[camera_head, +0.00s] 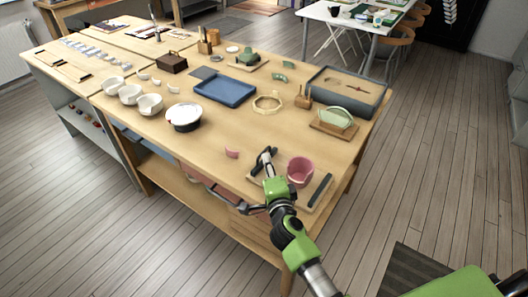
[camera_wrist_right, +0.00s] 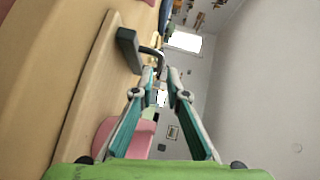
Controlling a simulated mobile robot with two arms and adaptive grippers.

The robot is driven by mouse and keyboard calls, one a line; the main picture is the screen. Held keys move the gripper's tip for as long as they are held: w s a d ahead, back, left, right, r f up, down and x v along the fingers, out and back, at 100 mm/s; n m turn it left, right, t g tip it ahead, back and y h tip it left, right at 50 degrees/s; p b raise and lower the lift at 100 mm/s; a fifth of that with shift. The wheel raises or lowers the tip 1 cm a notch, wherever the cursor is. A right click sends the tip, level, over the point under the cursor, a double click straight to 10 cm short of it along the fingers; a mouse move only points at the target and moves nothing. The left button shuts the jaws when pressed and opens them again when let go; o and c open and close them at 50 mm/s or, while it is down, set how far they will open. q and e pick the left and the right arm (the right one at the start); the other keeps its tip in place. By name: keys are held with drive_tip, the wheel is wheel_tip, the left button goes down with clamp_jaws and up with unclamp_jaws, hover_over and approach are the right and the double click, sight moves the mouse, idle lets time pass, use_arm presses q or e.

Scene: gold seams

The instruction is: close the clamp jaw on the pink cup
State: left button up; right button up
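The pink cup (camera_head: 300,170) stands on a wooden clamp board (camera_head: 290,203) at the table's front right corner. A dark pad (camera_head: 320,190) lies along the board's right side, apart from the cup. A dark clamp part (camera_head: 258,163) is at the left, also apart from the cup; in the wrist view it is a dark block (camera_wrist_right: 129,50) with a bent bar. My right gripper (camera_head: 268,170) is over the board's left part. In the wrist view its teal fingers (camera_wrist_right: 161,75) stand apart, tips close to the bar. The cup (camera_wrist_right: 140,140) is partly hidden behind one finger.
A pink shard (camera_head: 231,153) lies left of the board. A dark-rimmed white bowl (camera_head: 184,117), a blue tray (camera_head: 224,90), an octagonal wooden ring (camera_head: 267,104) and a green piece on a stand (camera_head: 334,119) lie farther back. Bare tabletop is left of the board.

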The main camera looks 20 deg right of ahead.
sight(264, 152)
drive_tip(key=w, duration=0.4)
drive_tip(key=w+f+b, duration=0.1)
drive_tip(key=w, duration=0.1)
drive_tip(key=shift+w+d, duration=0.2)
drive_tip(key=shift+d, duration=0.2)
clamp_jaws()
drive_tip(key=shift+s+d+r+p, duration=0.1)
drive_tip(key=shift+s+d+p, duration=1.2)
drive_tip(key=shift+s, duration=0.25)
drive_tip(key=shift+a, duration=0.1)
unclamp_jaws()
